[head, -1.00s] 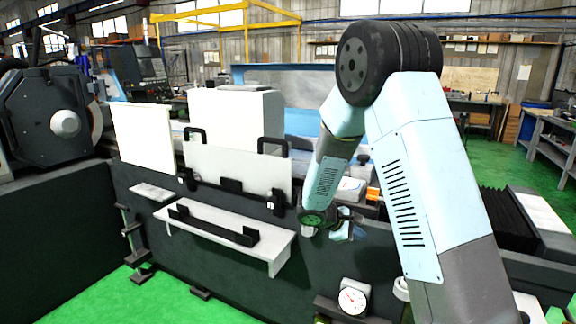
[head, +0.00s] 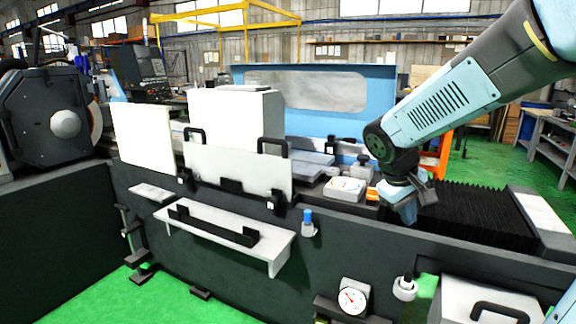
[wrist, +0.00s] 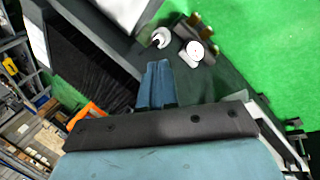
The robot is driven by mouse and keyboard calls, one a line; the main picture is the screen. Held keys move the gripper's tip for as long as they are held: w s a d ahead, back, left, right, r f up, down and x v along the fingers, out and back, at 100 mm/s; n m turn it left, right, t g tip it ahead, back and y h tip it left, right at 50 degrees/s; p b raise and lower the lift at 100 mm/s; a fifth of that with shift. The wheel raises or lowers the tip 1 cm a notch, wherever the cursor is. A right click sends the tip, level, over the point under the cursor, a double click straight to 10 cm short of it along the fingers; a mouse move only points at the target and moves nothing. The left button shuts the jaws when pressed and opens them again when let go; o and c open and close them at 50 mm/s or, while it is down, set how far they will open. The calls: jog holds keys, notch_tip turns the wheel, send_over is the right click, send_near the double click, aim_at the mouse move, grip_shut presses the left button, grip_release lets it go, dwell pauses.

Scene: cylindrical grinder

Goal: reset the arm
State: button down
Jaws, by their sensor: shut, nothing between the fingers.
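My gripper (head: 408,212) hangs at the end of my arm on the right side of the head view, over the front edge of the grinder near the black bellows. Its fingers are shut with nothing between them. In the wrist view the closed blue fingers (wrist: 156,85) point down toward the dark front of the machine. The grinder (head: 215,255) has a long dark front with a white shelf. Part of my arm covers the far right background.
Black bellows (head: 470,212) lie right of my gripper. A white box (head: 345,189) sits just left of it. A dial gauge (head: 352,297) and a round white knob (head: 405,287) are on the machine's front below. A blue-topped fitting (head: 308,222) stands out farther left.

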jog(key=s+a+r+m+t+y, duration=0.1)
jog(key=s+r+m+y, duration=0.1)
jog(key=s, duration=0.5)
jog(key=s+a+r+m+t+y, duration=0.2)
jog(key=s+r, duration=0.2)
jog(key=s, duration=0.3)
jog(key=shift+r, duration=0.3)
